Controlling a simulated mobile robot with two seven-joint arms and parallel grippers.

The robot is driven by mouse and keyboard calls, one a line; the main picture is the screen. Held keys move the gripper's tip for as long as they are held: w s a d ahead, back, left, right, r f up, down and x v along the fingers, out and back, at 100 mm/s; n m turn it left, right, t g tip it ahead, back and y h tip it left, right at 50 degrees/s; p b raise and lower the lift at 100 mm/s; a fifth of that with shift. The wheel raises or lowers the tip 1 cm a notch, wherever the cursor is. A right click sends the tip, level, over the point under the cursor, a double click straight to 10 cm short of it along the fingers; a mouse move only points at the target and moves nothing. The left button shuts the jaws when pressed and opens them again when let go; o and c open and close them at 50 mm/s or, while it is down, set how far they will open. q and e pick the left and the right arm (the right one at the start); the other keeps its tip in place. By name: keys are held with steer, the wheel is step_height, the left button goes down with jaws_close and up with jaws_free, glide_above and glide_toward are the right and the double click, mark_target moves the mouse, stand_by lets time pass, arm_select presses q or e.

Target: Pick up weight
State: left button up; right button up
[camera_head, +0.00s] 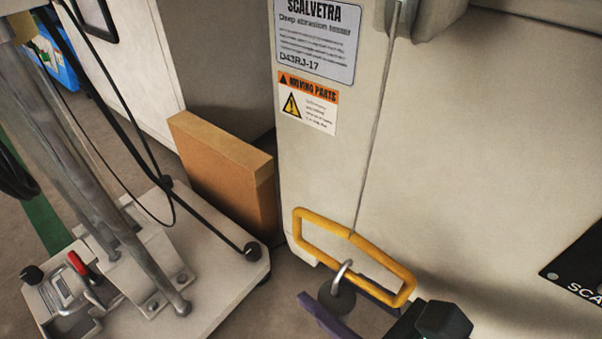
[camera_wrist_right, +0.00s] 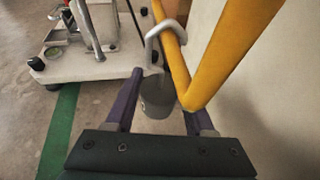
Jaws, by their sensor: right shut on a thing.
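The weight (camera_head: 336,299) is a small dark grey cylinder with a pale metal hook (camera_head: 343,273) on top. It sits at the lower bar of a yellow loop (camera_head: 318,226) that hangs from a cord. The hook overlaps the yellow bar; I cannot tell whether the bar bears it. In the right wrist view the weight (camera_wrist_right: 157,98) is between the purple fingers of my right gripper (camera_wrist_right: 160,92), which is shut on it. In the head view this gripper (camera_head: 336,314) comes from below, with its far finger partly hidden. My left gripper is not in view.
A pale machine cabinet (camera_head: 480,150) with labels stands close behind and right of the loop. A brown box (camera_head: 222,168) leans beside it. A wheeled base (camera_head: 215,285) with posts and cables stands at left. Bare floor shows between base and cabinet.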

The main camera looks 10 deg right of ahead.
jaws_close()
steer(key=shift+r, duration=0.15)
stand_by(0.4)
